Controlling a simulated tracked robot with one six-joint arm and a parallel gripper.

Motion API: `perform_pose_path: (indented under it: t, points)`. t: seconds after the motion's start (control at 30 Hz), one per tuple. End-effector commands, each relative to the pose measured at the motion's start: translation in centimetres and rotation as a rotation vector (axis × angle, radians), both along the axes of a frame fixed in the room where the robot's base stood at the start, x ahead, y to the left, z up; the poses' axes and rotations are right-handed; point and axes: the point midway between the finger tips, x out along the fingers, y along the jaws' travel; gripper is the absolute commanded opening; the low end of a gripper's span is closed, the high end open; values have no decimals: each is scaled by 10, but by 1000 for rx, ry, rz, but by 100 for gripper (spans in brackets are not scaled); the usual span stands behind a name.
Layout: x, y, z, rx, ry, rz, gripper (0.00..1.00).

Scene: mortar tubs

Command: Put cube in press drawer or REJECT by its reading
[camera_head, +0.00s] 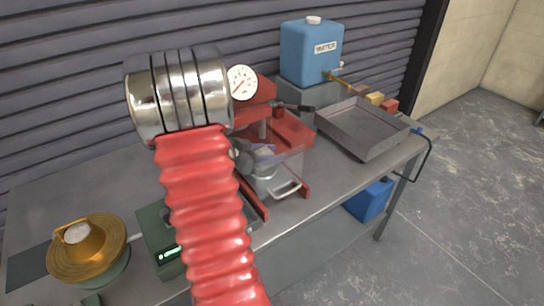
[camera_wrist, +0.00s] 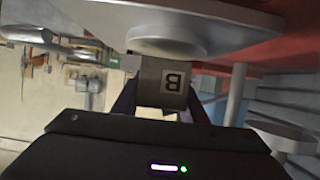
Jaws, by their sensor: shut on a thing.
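My gripper (camera_wrist: 162,98) is shut on a grey cube (camera_wrist: 150,70) in the wrist view. In the head view my gripper (camera_head: 250,156) is partly behind my red sleeve, inside the press (camera_head: 290,130), by a clear-walled drawer (camera_head: 278,178) with a pale handle. The cube is not clear there. A green device (camera_head: 160,240) has a lit display, too small to read.
A gauge (camera_head: 241,82) tops the press. An empty grey tray (camera_head: 365,127) is at right, behind it a blue water tank (camera_head: 312,52) and small blocks (camera_head: 383,102). A brass-coloured flow table (camera_head: 86,247) is at left. A blue container (camera_head: 369,200) is below the bench.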

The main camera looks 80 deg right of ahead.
Motion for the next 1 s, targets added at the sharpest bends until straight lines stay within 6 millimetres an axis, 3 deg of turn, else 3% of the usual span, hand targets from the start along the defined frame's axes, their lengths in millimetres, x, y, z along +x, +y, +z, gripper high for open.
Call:
perform_pose_path:
  t: [0.47,0.5,0.77,1.0]
  points:
    - [-1,0,-10,0,0,-1,4]
    - [-1,0,-11,0,0,-1,40]
    - [-1,0,-11,0,0,-1,58]
    - [-1,0,-10,-1,-1,-2,58]
